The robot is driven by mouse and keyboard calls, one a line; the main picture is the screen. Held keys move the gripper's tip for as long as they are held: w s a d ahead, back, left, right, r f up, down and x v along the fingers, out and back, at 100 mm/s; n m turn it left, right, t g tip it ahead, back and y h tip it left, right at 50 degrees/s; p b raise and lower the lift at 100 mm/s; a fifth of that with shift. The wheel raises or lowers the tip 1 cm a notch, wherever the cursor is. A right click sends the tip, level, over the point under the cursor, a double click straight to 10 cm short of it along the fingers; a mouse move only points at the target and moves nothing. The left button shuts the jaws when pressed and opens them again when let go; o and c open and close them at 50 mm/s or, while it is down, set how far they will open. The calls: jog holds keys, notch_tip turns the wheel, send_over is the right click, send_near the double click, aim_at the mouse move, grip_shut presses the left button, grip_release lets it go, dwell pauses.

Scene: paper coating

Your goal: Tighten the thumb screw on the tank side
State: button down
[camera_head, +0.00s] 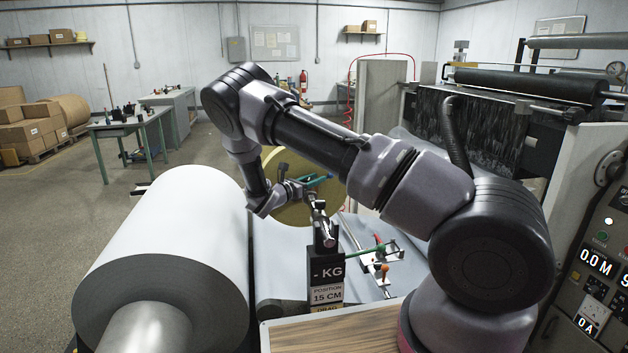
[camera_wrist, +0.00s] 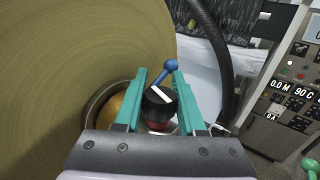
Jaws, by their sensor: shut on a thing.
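My gripper (camera_wrist: 158,92) has teal fingers on both sides of a black round knob (camera_wrist: 160,103) with a white stripe on top, in the wrist view. The knob looks like the thumb screw, and the jaws are shut on it. A red part shows under the knob, and a blue-ended lever (camera_wrist: 166,69) stands just beyond it. In the head view my gripper (camera_head: 318,182) is in front of a large tan disc (camera_head: 290,211), past the white roll. The knob cannot be made out there.
A large white paper roll (camera_head: 165,235) fills the left front. A dark display post (camera_head: 325,272) reading "- KG" and "15 CM" stands below my gripper. A green-handled bar (camera_head: 366,250) and an orange knob (camera_head: 385,268) lie right of it. A control panel (camera_head: 597,270) is at far right.

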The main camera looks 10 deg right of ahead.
jog(key=m+g+h, duration=0.1)
jog(key=g, duration=0.1)
jog(key=m+g+h, duration=0.1)
jog(key=g, duration=0.1)
jog(key=m+g, duration=0.2)
jog(key=shift+s+d+h, duration=0.15)
jog(key=shift+s+h, duration=0.25)
jog(key=shift+s+m+g+h, duration=0.2)
jog(key=shift+m+g, duration=0.6)
jog(key=shift+g, duration=0.35)
jog(key=shift+s+m+g+h, duration=0.1)
jog(key=shift+s+m+g, duration=0.1)
jog(key=shift+m+g, duration=0.8)
jog(key=shift+g, duration=0.35)
jog(key=c, duration=0.8)
grip_release()
jog(key=shift+d, duration=0.1)
jog(key=shift+o, duration=0.2)
jog(key=a, duration=1.1)
jog(key=shift+w, duration=0.1)
